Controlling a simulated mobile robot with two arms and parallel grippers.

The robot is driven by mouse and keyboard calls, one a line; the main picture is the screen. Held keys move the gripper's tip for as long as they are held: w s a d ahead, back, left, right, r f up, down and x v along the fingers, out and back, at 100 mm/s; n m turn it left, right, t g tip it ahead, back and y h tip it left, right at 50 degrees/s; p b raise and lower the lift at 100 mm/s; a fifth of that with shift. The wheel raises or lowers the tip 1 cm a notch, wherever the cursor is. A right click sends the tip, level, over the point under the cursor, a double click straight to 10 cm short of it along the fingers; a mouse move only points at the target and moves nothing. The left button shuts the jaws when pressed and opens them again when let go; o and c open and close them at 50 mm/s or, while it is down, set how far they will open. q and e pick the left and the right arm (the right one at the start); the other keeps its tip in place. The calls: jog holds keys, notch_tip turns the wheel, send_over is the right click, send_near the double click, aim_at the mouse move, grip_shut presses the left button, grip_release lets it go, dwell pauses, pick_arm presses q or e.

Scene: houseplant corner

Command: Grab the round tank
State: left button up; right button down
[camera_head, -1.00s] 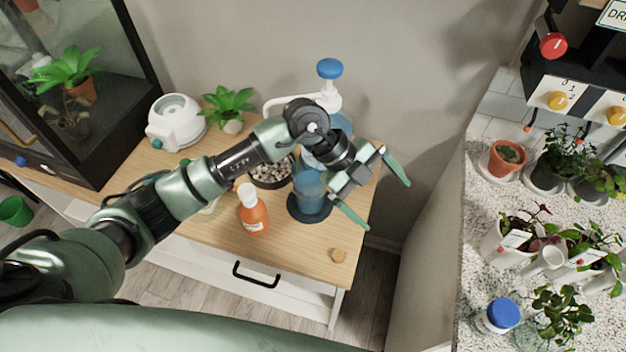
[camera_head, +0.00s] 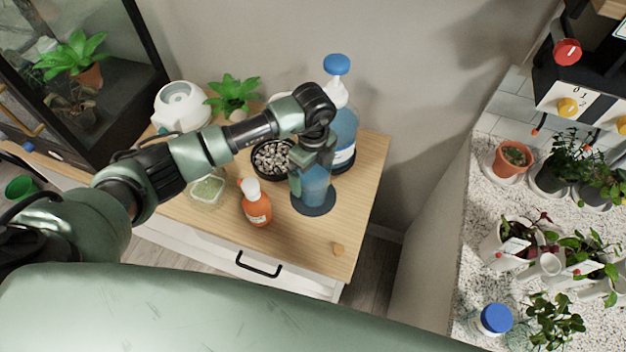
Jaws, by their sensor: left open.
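The round tank appears to be the blue translucent cylinder (camera_head: 315,188) standing upright on a dark round base (camera_head: 313,209) near the right end of the wooden cabinet top. My left gripper (camera_head: 312,172) points down over this tank, its green fingers overlapping the tank's upper part in the picture. It is open. The gripper and wrist hide the tank's top, and I cannot tell whether the fingers touch it. My right gripper is not in view.
A blue pump bottle (camera_head: 343,130) stands close behind the tank. An orange bottle (camera_head: 256,207), a bowl of pebbles (camera_head: 271,158) and a small clear dish (camera_head: 208,189) are to the left. The right end is clear.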

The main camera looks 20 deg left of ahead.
pick_arm(q)
jog(key=shift+f, duration=0.3)
jog(key=shift+r, duration=0.1)
jog(key=c, duration=2)
jog(key=shift+w, duration=0.1)
jog(key=shift+c, duration=0.2)
jog(key=shift+r, duration=0.15)
